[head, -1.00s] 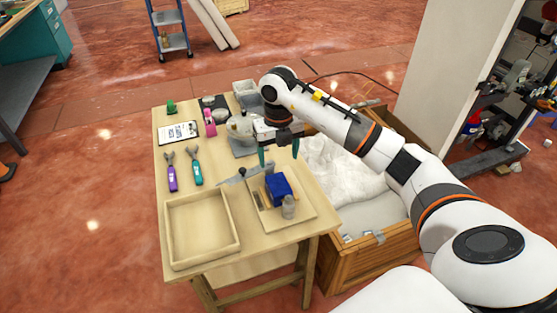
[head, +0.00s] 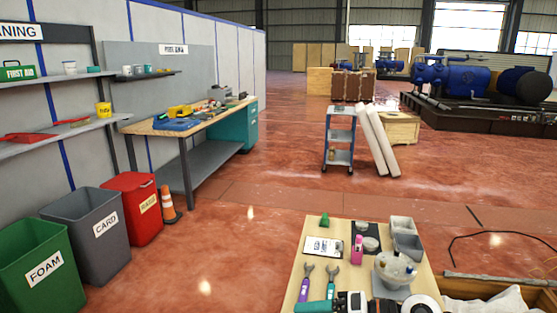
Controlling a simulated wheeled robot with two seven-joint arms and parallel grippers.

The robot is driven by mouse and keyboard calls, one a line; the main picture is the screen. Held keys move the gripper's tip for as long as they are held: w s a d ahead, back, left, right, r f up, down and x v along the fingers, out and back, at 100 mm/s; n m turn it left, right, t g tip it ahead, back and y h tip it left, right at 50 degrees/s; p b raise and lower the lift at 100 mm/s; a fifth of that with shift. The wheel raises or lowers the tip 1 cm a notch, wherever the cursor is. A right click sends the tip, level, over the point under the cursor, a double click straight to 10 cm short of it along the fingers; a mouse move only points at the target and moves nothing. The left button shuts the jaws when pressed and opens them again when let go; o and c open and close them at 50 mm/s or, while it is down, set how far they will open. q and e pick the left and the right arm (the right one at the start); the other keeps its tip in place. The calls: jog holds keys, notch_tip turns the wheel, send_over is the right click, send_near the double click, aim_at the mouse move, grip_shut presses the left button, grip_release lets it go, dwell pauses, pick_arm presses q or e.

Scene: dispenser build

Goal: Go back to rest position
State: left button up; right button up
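My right gripper (head: 316,307) shows at the bottom edge of the head view, over the near part of the wooden table (head: 312,232). One teal finger points left, with the black and white wrist to its right. The rest is cut off by the frame edge, so whether it is open, shut or holding anything cannot be told. My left gripper is not in view.
The table carries a clipboard (head: 323,246), purple (head: 305,286) and teal (head: 331,281) hand tools, a pink item (head: 357,249), grey bins (head: 406,241) and a bowl (head: 396,268). A wooden crate (head: 520,283) stands right of it. Open floor lies left.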

notch_tip(320, 180, up, 9)
jog(key=d+m+t, duration=0.3)
jog(key=m+t, duration=1.1)
jog(key=s+d+f+m+g+h, duration=0.2)
jog(key=s+d+f+m+h, duration=0.1)
jog(key=d+f+m+h, duration=0.45)
jog(key=s+d+f+m+g+h, duration=0.2)
jog(key=s+d+f+m+h, duration=0.25)
jog(key=f+m+h, duration=0.45)
jog(key=s+a+f+m+g+y, duration=0.1)
jog(key=s+f+g, duration=0.4)
jog(key=s, duration=0.3)
jog(key=s+a+f+m+g+y, duration=0.15)
jog(key=s+f+g, duration=0.3)
jog(key=s, duration=0.45)
notch_tip(320, 180, down, 27)
jog(key=s+g, duration=0.2)
jog(key=s+d+f, duration=0.1)
jog(key=s+f, duration=0.6)
jog(key=s, duration=0.1)
jog(key=s+d+f+g, duration=0.1)
jog(key=s+d+f, duration=0.1)
jog(key=s+f, duration=0.5)
jog(key=shift+s+d+f+p, duration=0.25)
jog(key=shift+s+p, duration=0.1)
jog(key=shift+s, duration=0.05)
